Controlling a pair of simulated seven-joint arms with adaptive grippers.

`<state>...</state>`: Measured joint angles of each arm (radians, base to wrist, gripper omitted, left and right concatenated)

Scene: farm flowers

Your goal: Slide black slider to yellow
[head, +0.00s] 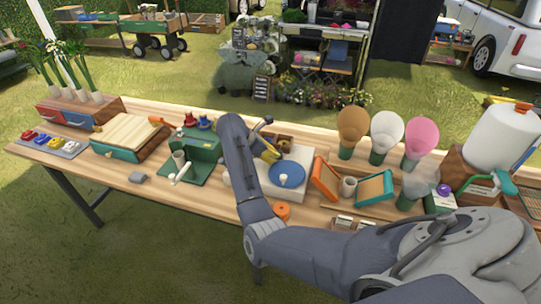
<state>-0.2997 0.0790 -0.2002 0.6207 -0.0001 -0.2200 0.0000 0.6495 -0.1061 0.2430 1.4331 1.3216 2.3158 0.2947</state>
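I cannot pick out a black slider; it may be hidden behind my arm or too small to see. A white box (290,183) with a blue round disc (287,174) stands mid-table. A small yellow part (271,156) shows at its back left, beside my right gripper (263,133). My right arm comes in from the lower right and bends over the table. Its gripper is small and partly covered by the arm, so its opening is unclear. My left gripper is out of view.
A green machine (202,146) and wooden-lidded box (131,133) stand left of my arm. A grey tray (48,144) with colored pieces lies far left. An orange-framed panel (325,180) and several bulb-topped green bottles stand right. Bare wood shows along the front left edge.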

